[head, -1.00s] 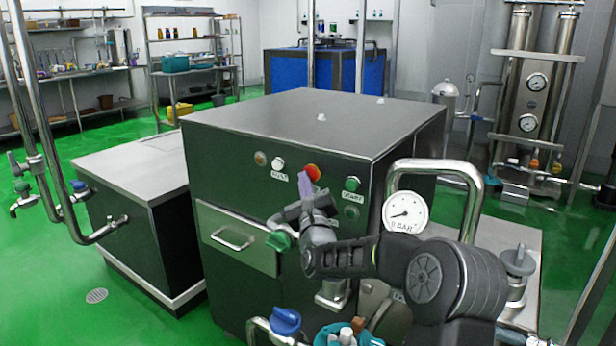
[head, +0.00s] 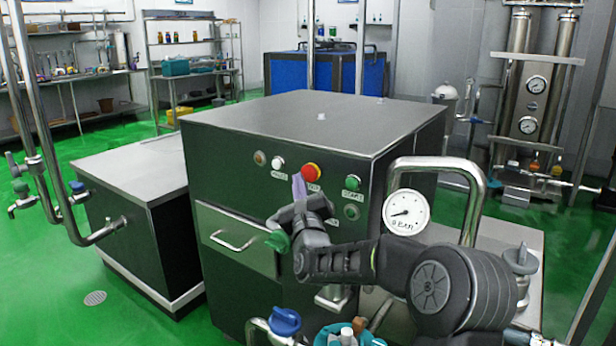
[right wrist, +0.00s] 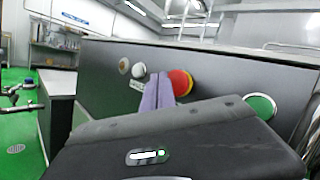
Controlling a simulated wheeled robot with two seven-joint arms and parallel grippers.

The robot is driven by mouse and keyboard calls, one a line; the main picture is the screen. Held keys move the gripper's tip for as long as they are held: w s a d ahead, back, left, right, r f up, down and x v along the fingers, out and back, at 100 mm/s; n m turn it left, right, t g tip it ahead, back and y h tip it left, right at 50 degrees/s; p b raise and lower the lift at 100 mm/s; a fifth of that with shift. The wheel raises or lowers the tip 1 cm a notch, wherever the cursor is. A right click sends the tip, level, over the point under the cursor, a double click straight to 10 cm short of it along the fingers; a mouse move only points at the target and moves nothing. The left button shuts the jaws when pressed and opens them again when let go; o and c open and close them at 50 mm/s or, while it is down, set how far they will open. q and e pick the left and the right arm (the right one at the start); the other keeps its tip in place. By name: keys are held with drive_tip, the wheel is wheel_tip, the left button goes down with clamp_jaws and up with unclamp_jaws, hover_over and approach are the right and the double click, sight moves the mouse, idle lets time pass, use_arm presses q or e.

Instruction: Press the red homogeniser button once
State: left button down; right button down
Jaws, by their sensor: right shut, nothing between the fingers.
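The red homogeniser button (head: 311,172) sits on the upper front panel of the dark machine, between a white button (head: 279,163) and a green button (head: 352,183). It also shows in the right wrist view (right wrist: 181,83), partly covered by my fingers. My right gripper (head: 299,187) is shut and empty, its purple fingertips just below and left of the red button in the head view. In the right wrist view the fingertips (right wrist: 157,92) overlap the button's left side. I cannot tell whether they touch it. My left gripper is not in view.
A pressure gauge (head: 406,212) and a bent steel pipe (head: 470,200) stand right of the panel. A drawer handle (head: 232,241) sticks out lower left. A blue valve knob (head: 286,321) is at the bottom. The machine's top (head: 310,120) is clear.

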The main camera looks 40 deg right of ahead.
drive_tip(key=a+b, duration=0.1)
drive_tip(key=a, duration=0.1)
drive_tip(key=s+a+b, duration=0.1)
drive_tip(key=a, duration=0.1)
drive_tip(key=shift+s+a, duration=0.1)
idle(0.9)
